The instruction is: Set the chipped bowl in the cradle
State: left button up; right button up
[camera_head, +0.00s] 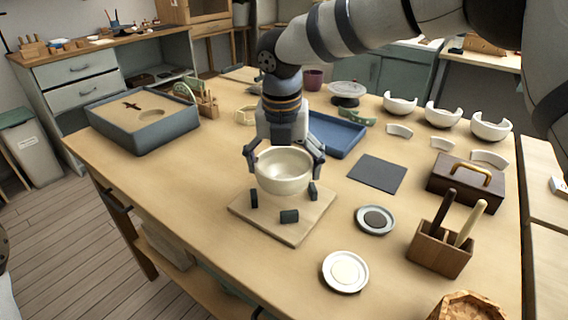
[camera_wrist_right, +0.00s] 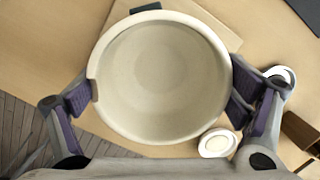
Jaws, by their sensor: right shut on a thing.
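The cream chipped bowl (camera_head: 284,172) is upright between the fingers of my right gripper (camera_head: 284,170), which is shut on it. In the right wrist view the bowl (camera_wrist_right: 163,80) fills the middle, with a notch in its rim at the left, and the fingers of my right gripper (camera_wrist_right: 165,100) press on both sides. The cradle (camera_head: 268,222), a square wooden board with dark green blocks, is directly under the bowl. One block lies in front and others at the sides. The bowl hides the back of the cradle, and I cannot tell whether they touch. My left gripper does not show.
A dish with a dark centre (camera_head: 375,220) and a white dish (camera_head: 345,271) lie to the right. A wooden tool holder (camera_head: 438,252) and a brown box (camera_head: 462,183) stand farther right. A blue tray (camera_head: 338,135) is behind. Several white bowls stand at the back right.

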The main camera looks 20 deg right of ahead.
jog(key=shift+f, duration=1.8)
dwell(2.5)
jog(key=o, duration=0.8)
jog(key=shift+r+p, duration=0.3)
jog(key=shift+r, duration=2.7)
jog(key=shift+s+f, duration=0.1)
jog(key=shift+f, duration=0.05)
